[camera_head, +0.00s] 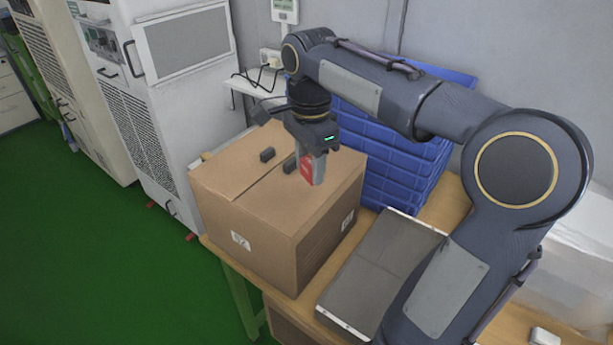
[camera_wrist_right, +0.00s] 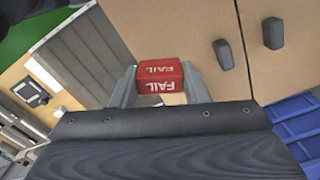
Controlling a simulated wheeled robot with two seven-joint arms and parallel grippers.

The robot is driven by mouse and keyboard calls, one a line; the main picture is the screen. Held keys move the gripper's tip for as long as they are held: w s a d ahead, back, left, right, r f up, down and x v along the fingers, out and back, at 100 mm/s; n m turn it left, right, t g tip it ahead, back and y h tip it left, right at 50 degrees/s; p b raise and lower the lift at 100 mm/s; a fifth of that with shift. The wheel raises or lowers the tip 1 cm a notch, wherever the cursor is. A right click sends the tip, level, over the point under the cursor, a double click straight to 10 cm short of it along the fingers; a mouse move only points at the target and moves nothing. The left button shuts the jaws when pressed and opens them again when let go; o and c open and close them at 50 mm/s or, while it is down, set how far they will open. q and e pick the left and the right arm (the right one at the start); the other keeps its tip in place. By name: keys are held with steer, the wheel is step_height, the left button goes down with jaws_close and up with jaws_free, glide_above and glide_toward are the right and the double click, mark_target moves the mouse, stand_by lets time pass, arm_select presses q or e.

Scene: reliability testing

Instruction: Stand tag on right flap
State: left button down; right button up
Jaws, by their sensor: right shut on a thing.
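A closed cardboard box (camera_head: 238,186) stands on the wooden table. Its top has two flaps that meet at a seam, each with a small dark block on it. The right flap (camera_head: 313,215) is the one nearer my arm. My right gripper (camera_head: 312,168) points down above this flap, shut on a red tag (camera_head: 307,168). In the right wrist view the red tag (camera_wrist_right: 161,77) shows white "FAIL" lettering on two faces, between the two fingers. I cannot tell whether the tag touches the flap. My left gripper is not in view.
The dark blocks (camera_head: 267,154) (camera_wrist_right: 223,54) stick up near the seam. Stacked blue crates (camera_head: 400,165) stand behind the box. A flat grey panel (camera_head: 385,262) lies to its right. White cabinets (camera_head: 165,90) stand at the left.

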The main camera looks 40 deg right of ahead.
mark_target(307, 176)
steer(key=shift+w+a+f, duration=0.1)
steer(key=shift+w+f, duration=0.05)
steer(key=shift+f, duration=0.85)
steer(key=shift+w+a+f, duration=0.1)
steer(key=shift+w+f, duration=0.05)
steer(key=shift+f, duration=0.85)
steer(key=shift+f, duration=0.1)
steer(key=o, duration=0.9)
steer(key=shift+o, duration=0.2)
steer(key=shift+r, duration=0.25)
step_height(307, 176, up, 12)
steer(key=shift+f+p, duration=0.1)
steer(key=shift+p, duration=0.65)
steer(key=s+a+f+n+t+y, duration=0.2)
steer(key=s+a+f+n, duration=0.3)
steer(key=s+f+n, duration=0.3)
steer(key=s+a+f+n+t+y, duration=0.1)
steer(key=s+a+f+n+t, duration=0.2)
steer(key=s+a+f+n, duration=0.3)
step_height(307, 176, down, 3)
steer(key=s+n, duration=0.2)
steer(key=n, duration=0.1)
steer(key=shift+a+f+t+y, duration=0.2)
steer(key=shift+t+y, duration=0.1)
steer(key=shift+y, duration=0.1)
